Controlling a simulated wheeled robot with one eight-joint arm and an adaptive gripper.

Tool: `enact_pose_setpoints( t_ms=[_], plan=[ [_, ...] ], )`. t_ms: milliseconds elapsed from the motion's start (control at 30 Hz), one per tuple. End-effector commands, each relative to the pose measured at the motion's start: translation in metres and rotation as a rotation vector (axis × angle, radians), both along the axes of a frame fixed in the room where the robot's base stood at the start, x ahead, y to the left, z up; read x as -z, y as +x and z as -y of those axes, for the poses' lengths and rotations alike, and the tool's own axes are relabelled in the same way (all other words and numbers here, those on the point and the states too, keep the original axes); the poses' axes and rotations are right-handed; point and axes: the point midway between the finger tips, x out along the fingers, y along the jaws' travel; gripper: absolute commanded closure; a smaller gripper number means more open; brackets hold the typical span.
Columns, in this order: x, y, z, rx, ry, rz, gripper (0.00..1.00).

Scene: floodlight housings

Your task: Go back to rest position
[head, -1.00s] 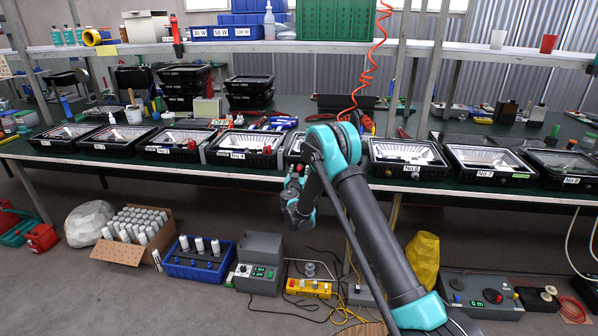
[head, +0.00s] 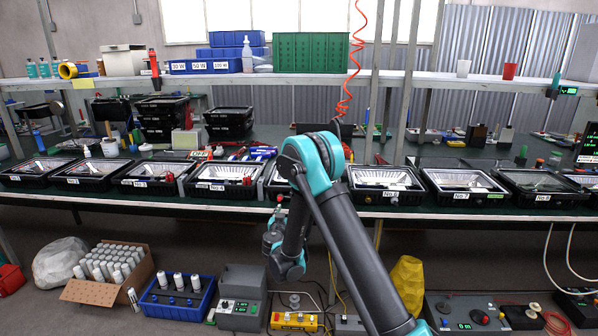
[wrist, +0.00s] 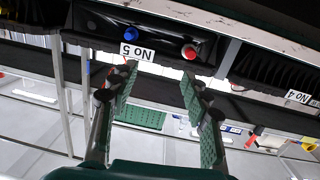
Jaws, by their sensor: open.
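My gripper (wrist: 158,88) is open and empty in the wrist view, its two green-padded fingers spread apart. In that view, which appears upside down, the housing labelled No 5 (wrist: 165,38) with a blue and a red knob lies beyond the fingertips. In the head view my arm is folded in front of the bench, elbow up and forearm hanging down; the fingers cannot be made out there. The No 5 housing (head: 275,184) is mostly hidden behind my arm.
A row of black floodlight housings, such as No 4 (head: 228,178) and No 7 (head: 462,186), lines the bench's front edge. A shelf (head: 405,76) runs above. On the floor stand a carton of white cylinders (head: 90,291), a blue crate (head: 163,309) and a yellow object (head: 407,283).

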Motion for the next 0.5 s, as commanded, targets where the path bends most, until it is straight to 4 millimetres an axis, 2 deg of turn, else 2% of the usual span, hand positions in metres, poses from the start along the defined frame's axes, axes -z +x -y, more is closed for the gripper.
enact_pose_setpoints(
  t_ms=[33,100,267,367,500],
  plan=[
    [-0.011,-0.002,0.023,0.034,-0.006,-0.030,0.52],
    [-0.023,-0.007,0.054,0.078,-0.017,-0.082,0.52],
    [-0.043,-0.029,0.121,0.167,-0.038,-0.213,0.52],
    [-0.052,-0.050,0.159,0.208,-0.048,-0.299,0.52],
    [-0.059,-0.087,0.206,0.248,-0.056,-0.428,0.52]
  ],
)
